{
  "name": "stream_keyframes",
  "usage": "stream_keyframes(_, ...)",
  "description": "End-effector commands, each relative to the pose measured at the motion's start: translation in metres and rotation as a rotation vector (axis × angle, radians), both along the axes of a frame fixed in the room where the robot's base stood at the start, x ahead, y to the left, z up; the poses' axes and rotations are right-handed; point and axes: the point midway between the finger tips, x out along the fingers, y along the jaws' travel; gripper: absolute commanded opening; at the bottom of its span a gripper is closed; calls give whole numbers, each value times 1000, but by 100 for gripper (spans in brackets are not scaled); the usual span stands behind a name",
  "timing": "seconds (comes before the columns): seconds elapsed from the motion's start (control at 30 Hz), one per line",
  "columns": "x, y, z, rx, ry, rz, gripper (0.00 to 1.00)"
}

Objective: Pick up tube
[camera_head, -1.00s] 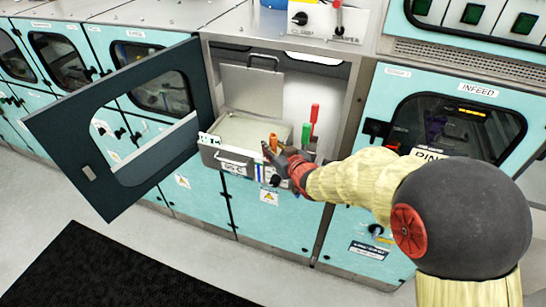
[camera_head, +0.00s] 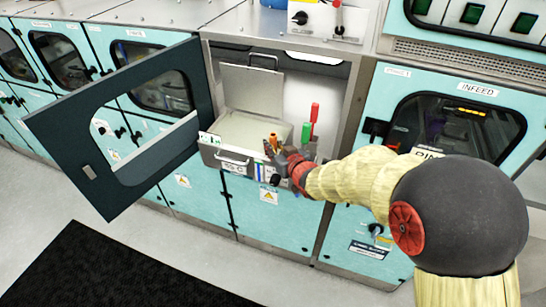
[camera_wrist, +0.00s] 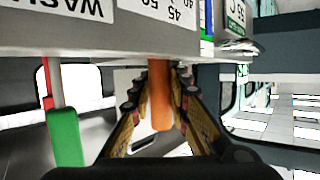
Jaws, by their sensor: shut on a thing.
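The orange tube (camera_head: 273,138) stands at the front right of the open cabinet, by the front of the grey-lidded tray unit. My gripper (camera_head: 272,150) reaches in from the right and is shut on it. In the wrist view the orange tube (camera_wrist: 160,95) sits between the two fingers of my gripper (camera_wrist: 160,110). One end of the tube is hidden behind a grey edge with labels. A green tube-like piece (camera_wrist: 64,137) stands to the left, apart from my fingers.
The dark cabinet door (camera_head: 105,170) stands open on the left. A green-topped piece (camera_head: 305,132) and a red-topped piece (camera_head: 314,112) stand just right of my gripper. The tray's raised lid (camera_head: 252,90) is behind. The floor in front has a black mat (camera_head: 125,270).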

Motion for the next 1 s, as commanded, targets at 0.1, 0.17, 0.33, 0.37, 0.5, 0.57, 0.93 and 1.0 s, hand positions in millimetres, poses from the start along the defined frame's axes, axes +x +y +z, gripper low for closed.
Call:
stream_keyframes(0.1, 0, 0, 0, 0, 0, 0, 0)
stream_keyframes(0.17, 0, 0, 0, 0, 0, 0, 0)
stream_keyframes(0.33, 0, 0, 1, 0, -1, 0, 0)
stream_keyframes(0.37, 0, 0, 1, 0, -1, 0, 0)
stream_keyframes(0.5, 0, 0, 5, 1, -2, 0, 0)
stream_keyframes(0.57, 1, 0, 9, 1, -2, 0, 0)
stream_keyframes(0.93, 0, 0, 63, 0, -5, 1, 0)
stream_keyframes(1.0, 1, 0, 77, 1, -5, 0, 0)
